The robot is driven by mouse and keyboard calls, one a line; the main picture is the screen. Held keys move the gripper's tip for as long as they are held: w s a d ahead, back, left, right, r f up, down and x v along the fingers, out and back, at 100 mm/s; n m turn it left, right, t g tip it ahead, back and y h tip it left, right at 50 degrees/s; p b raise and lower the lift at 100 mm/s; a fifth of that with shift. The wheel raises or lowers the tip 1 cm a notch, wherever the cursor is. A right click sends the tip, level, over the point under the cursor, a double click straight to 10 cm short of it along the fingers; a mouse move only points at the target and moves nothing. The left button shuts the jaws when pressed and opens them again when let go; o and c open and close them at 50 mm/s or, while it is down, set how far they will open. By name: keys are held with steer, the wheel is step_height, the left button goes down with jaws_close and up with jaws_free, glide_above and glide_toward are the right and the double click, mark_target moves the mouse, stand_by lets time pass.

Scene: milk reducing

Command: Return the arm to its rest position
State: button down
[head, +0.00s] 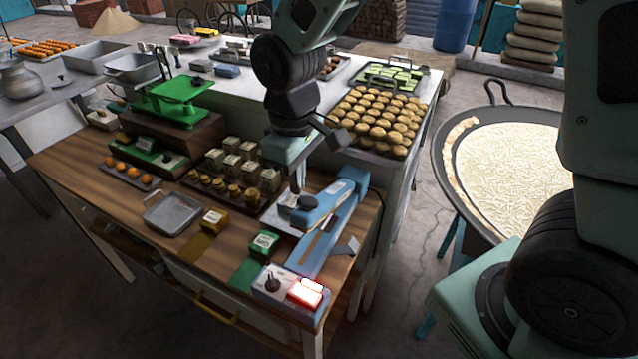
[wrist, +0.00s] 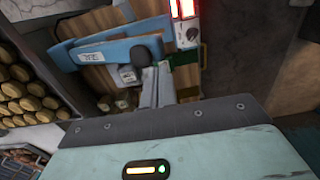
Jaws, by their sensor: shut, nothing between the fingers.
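My gripper (head: 298,188) hangs from my arm above the right part of the wooden table, close over the blue device (head: 330,215). Its fingers are together with nothing seen between them. The wrist view shows the grey fingers (wrist: 157,88) pointing down toward the table, with the blue device (wrist: 95,52) beside them. Whether the fingertips touch anything below is hard to tell. My upper arm fills the right side of the head view.
A switch box (head: 290,290) with a lit red button stands at the table's front corner. Green (head: 263,245) and yellow (head: 215,220) blocks, a metal tray (head: 172,212) and a green scale (head: 180,95) stand left. A tray of round pastries (head: 380,118) lies behind. A large pan (head: 505,165) stands right.

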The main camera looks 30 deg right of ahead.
steer(key=s+a+f+b, duration=0.1)
steer(key=s+f+b, duration=0.3)
steer(key=s, duration=0.5)
steer(key=s+a+f+b, duration=0.2)
steer(key=s+f+b, duration=0.2)
steer(key=s+b, duration=0.4)
steer(key=shift+s+n+y, duration=0.3)
steer(key=shift+s, duration=0.15)
